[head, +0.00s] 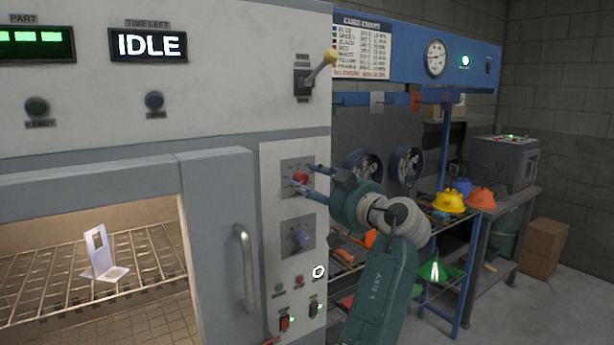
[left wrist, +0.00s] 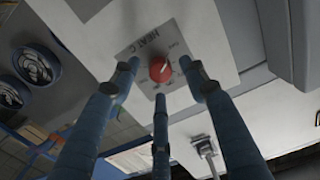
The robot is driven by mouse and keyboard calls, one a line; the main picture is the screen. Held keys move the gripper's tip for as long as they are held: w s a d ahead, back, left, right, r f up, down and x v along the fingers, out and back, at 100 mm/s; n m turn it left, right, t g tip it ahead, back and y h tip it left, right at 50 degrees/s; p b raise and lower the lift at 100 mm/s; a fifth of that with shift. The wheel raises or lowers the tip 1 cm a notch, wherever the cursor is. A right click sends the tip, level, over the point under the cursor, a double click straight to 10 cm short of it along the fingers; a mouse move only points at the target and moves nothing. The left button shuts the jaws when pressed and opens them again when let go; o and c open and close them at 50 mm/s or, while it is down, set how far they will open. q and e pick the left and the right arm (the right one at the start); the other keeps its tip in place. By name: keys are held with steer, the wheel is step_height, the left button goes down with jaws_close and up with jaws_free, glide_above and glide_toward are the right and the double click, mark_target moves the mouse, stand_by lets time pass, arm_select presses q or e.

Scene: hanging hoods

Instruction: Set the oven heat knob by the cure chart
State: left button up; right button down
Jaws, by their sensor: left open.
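The red heat knob (head: 300,178) sits on a grey dial plate on the oven's (head: 230,60) right-hand panel. In the left wrist view the knob (left wrist: 159,69) has a pale pointer mark towards the upper right, beside the label "HEAT C"; the scale marks are too small to read. My left gripper (head: 302,181) is open, its fingers spread around the knob; it also shows in the left wrist view (left wrist: 159,80). I cannot tell whether they touch it. The cure chart (head: 362,50) hangs at the upper right, its rows blurred. My right gripper is not in view.
A second knob (head: 301,239) sits below, with switches (head: 285,321) under it. A lever (head: 318,72) juts out above. The door handle (head: 245,268) stands out at left. The display (head: 148,45) reads IDLE. A shelf with coloured hoods (head: 449,200) stands at right.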

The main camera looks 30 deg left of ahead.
arm_select(q)
steer(key=shift+x, duration=1)
steer(key=shift+c, duration=0.2)
steer(key=shift+d, duration=0.1)
steer(key=c, duration=0.8)
jaws_close()
steer(key=shift+f+m, duration=0.1)
steer(key=shift+m, duration=0.2)
steer(key=m+p, duration=0.1)
steer(key=m, duration=0.3)
steer(key=shift+f+m+p, duration=0.15)
steer(key=shift+m+p, duration=0.6)
steer(key=shift+m, duration=0.95)
